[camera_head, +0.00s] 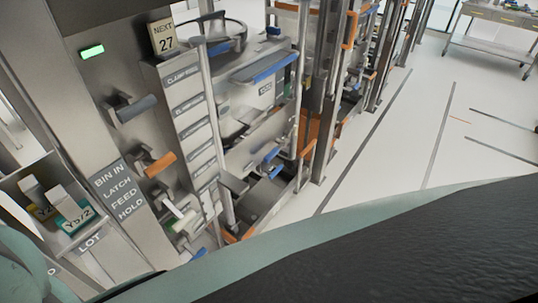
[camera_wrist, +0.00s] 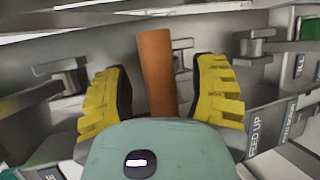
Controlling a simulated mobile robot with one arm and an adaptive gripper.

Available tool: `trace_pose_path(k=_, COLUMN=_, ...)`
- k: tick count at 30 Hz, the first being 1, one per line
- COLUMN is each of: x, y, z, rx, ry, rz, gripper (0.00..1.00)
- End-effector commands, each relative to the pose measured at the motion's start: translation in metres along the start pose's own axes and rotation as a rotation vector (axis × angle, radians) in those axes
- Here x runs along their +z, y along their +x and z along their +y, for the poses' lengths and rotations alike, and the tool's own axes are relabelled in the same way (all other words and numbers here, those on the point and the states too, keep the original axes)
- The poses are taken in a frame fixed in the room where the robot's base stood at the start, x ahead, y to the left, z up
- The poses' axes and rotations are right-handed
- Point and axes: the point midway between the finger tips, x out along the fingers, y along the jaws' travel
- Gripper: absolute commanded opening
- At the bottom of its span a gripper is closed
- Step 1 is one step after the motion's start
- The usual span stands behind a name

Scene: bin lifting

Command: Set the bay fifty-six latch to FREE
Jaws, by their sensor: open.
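In the wrist view, an orange-brown lever handle (camera_wrist: 156,70) stands upright between the two yellow ribbed fingers of my gripper (camera_wrist: 163,88). The fingers are apart, with a gap showing on each side of the handle. In the head view, a steel post carries a column of levers, one with an orange grip (camera_head: 160,164). A label plate (camera_head: 117,190) beside them reads BIN IN, LATCH, FEED, HOLD. No bay number fifty-six is readable, and I cannot tell for certain that both views show the same orange handle. My gripper is not visible in the head view.
A dark-gripped lever (camera_head: 136,108) sits above the orange one, and a pale lever (camera_head: 179,215) below. A green lamp (camera_head: 92,51) and a NEXT 27 sign (camera_head: 163,37) are higher up. Grey brackets (camera_wrist: 256,42) flank the handle. Open floor (camera_head: 400,140) lies to the right.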

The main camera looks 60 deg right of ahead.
Motion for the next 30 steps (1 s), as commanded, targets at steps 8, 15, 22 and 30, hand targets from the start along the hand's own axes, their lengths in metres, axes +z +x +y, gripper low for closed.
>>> trace_pose_path(k=8, x=0.0002, y=0.0014, z=-0.0004, rx=0.0, ry=-0.001, rz=0.0, gripper=0.59)
trace_pose_path(k=15, x=0.0001, y=0.0011, z=-0.0004, rx=0.0, ry=-0.001, rz=0.0, gripper=0.45)
trace_pose_path(k=22, x=0.0001, y=0.001, z=-0.0004, rx=0.001, ry=-0.002, rz=0.0, gripper=0.21)
trace_pose_path(k=30, x=0.0002, y=0.001, z=-0.0005, rx=0.001, ry=-0.002, rz=0.0, gripper=0.0)
